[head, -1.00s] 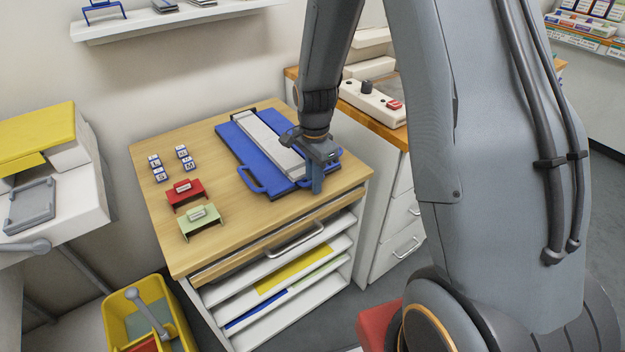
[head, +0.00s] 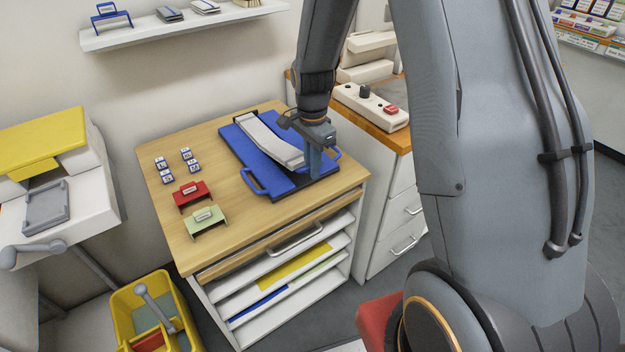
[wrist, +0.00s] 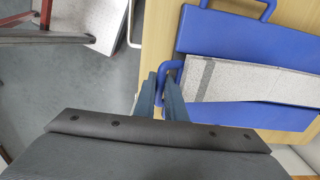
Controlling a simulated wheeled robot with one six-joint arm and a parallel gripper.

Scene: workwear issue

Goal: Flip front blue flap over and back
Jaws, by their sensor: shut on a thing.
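The folding board (head: 240,150) has blue flaps and lies on the wooden cabinet top; wrist view also shows its blue panels (wrist: 235,35). A long pale grey folded strip (head: 265,138) lies along its middle and bows, its near end raised; in the wrist view (wrist: 255,85) a darker band crosses that end. My gripper (head: 314,165) is at the board's near edge. In the wrist view its fingers (wrist: 165,92) are closed at the blue front flap's loop handle (wrist: 173,68). The front flap itself is mostly hidden under the strip.
Red (head: 192,196) and green (head: 206,221) small stands and several little labelled blocks (head: 187,155) stand left of the board. A white device (head: 370,105) with a red button is on the counter at right. Bare wood lies in front of the board.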

